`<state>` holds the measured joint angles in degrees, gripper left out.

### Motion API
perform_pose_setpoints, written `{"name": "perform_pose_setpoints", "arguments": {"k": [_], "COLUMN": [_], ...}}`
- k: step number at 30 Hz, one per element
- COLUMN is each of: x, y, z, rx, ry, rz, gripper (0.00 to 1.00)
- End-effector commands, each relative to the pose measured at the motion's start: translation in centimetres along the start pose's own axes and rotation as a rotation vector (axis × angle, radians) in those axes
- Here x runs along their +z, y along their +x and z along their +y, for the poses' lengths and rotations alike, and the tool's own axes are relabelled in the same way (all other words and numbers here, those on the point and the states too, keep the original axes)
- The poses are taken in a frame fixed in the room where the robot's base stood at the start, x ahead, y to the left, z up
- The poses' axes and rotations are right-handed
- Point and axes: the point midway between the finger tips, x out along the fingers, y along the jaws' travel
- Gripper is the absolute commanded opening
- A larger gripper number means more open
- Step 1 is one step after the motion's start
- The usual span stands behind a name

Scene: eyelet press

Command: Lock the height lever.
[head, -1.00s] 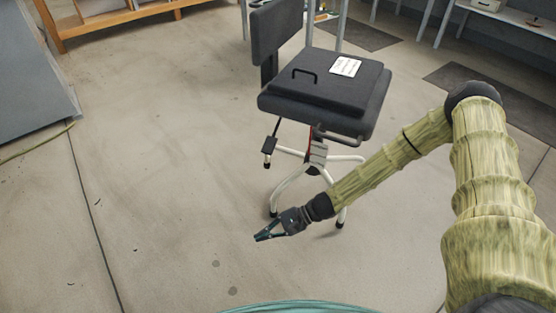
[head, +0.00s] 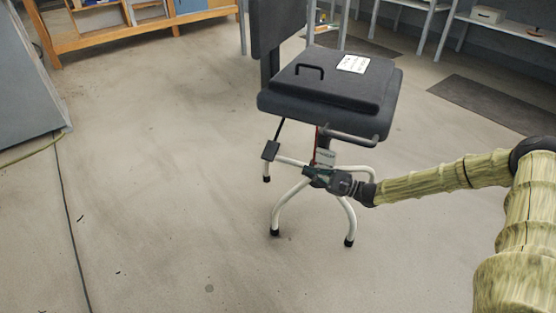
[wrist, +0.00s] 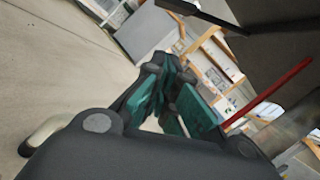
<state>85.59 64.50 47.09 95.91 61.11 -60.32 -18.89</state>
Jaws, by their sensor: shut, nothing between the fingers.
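The chair (head: 325,85) has a dark seat and white legs. Under the left of its seat a thin black lever with a flat paddle end (head: 270,150) hangs down at a slant; I cannot tell for sure that this is the height lever. A thin red bar (head: 316,146) runs down under the seat beside the column, and it also shows in the wrist view (wrist: 268,93). My gripper (head: 308,172), with teal fingers, is shut and empty below the seat in front of the column, right of the paddle. I cannot tell whether it touches the chair.
A grey loop handle (head: 350,137) sticks out under the seat's front right edge. A white leg (head: 290,206) stands close below my gripper. A wooden shelf (head: 140,35) and benches are far behind.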

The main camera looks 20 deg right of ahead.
Motion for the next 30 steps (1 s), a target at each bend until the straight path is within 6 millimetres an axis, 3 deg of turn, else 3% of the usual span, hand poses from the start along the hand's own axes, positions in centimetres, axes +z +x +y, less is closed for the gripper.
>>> {"name": "perform_pose_setpoints", "arguments": {"k": [8, 27, 30], "x": [-0.1, -0.2, 1.2], "y": [1.0, 10.6, 10.7], "z": [0.2, 0.4, 0.3], "rx": [0.003, 0.006, 0.004], "ry": [0.001, 0.001, 0.002], "rz": [-0.002, -0.004, -0.004], "gripper": [0.00, 0.00, 0.00]}}
